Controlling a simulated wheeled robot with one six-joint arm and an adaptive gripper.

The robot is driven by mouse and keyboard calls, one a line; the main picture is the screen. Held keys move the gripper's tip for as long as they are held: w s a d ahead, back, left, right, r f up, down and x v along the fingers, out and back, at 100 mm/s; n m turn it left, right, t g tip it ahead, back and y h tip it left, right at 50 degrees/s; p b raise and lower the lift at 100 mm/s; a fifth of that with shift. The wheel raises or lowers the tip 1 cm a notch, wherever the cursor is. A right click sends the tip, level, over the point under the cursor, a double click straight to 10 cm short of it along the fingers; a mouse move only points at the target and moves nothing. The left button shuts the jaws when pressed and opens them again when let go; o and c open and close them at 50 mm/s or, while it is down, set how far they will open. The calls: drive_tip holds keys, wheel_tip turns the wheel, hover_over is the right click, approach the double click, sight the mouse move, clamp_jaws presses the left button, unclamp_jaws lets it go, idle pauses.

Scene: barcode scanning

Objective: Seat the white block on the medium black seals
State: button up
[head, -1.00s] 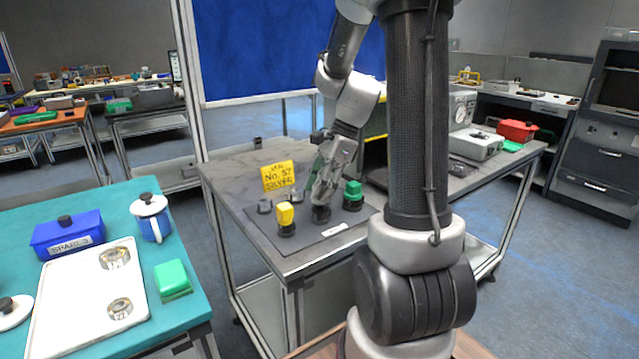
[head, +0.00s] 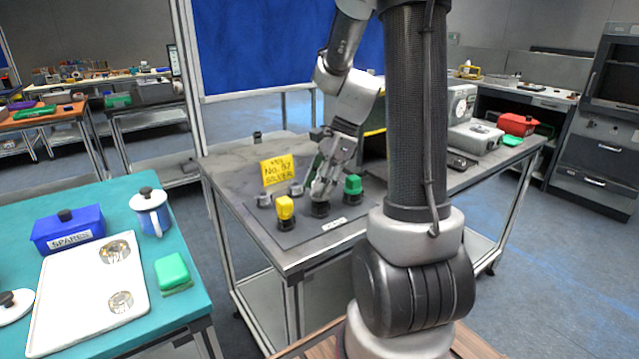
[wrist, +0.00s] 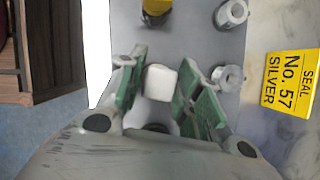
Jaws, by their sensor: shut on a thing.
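My gripper (head: 321,190) is low over the grey mat on the middle table. In the wrist view my gripper (wrist: 159,82) has its green-padded fingers shut on the white block (wrist: 160,83). A black seal (head: 320,209) stands directly below the gripper in the head view, and a dark round part (wrist: 157,128) shows just beside the block in the wrist view. The white block is hidden by the fingers in the head view. I cannot tell whether it touches the black seal. Its underside is hidden.
A yellow block (head: 285,207) and a green block (head: 353,185) stand on black seals either side. Silver rings (wrist: 228,78) lie near the fingers. A yellow sign (head: 278,170) reads "No. 57 SILVER". A teal table (head: 190,232) stands at left.

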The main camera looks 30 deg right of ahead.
drive_tip(key=shift+f, duration=0.65)
idle(0.5)
drive_tip(key=o, duration=1.5)
drive_tip(key=shift+r, duration=3.7)
